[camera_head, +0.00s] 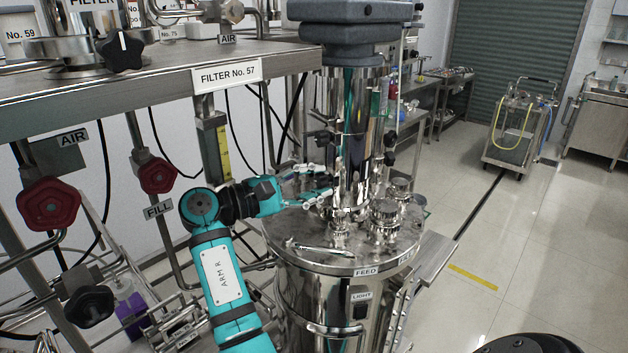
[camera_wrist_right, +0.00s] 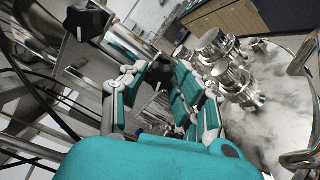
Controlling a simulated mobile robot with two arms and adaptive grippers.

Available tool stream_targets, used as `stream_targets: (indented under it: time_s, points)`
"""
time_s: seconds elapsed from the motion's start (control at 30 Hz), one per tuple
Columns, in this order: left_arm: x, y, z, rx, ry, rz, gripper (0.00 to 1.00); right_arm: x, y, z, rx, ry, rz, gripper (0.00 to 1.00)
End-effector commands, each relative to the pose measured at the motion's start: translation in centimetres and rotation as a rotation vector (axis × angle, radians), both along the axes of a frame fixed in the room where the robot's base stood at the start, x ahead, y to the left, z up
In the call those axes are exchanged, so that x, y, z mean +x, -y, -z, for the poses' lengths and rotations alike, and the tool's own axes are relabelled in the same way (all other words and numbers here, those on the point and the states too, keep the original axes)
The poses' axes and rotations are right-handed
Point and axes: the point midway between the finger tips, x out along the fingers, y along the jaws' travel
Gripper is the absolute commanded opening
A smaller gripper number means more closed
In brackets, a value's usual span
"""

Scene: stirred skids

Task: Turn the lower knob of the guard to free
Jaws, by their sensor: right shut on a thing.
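The guard (camera_head: 352,185) is a polished upright cylinder around the stirrer shaft, on the lid (camera_head: 283,232) of the steel vessel. A black knob (camera_head: 321,139) sits high on its left side. My right gripper (camera_head: 326,181) is at the guard's lower left side, its fingers level with the lower part. The upper knob (camera_wrist_right: 86,20) shows there at the top left. The lower knob's pointing direction cannot be read. My left gripper is out of view.
Clamped fittings (camera_head: 386,214) stand on the lid right of the guard, and a metal handle (camera_head: 325,250) lies in front. A steel shelf labelled FILTER No. 57 (camera_head: 228,75) and red valve knobs (camera_head: 157,175) are at the left. Open floor lies at the right.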

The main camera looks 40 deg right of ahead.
Motion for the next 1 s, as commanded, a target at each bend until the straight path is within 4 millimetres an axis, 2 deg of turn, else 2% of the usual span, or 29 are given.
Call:
stream_targets:
  time_s: [0.17,0.2,0.23,0.77,0.87,1.0]
  points:
    - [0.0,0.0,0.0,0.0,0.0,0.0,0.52,0.0,0.0,0.1,0.002,-0.001,-0.001,0.0]
    - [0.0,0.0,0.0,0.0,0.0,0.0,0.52,0.0,0.0,0.1,0.002,-0.001,-0.001,0.34]
    - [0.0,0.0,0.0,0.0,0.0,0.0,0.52,0.0,0.0,0.1,0.001,0.0,-0.001,0.38]
    - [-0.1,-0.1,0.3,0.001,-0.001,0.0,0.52,0.0,0.0,0.2,-0.003,0.014,0.0,0.39]
    - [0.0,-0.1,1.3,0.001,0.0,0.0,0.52,0.0,0.0,0.4,-0.016,0.061,0.0,0.39]
    - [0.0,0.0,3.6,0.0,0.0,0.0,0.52,0.0,0.0,0.8,-0.052,0.197,0.0,0.39]
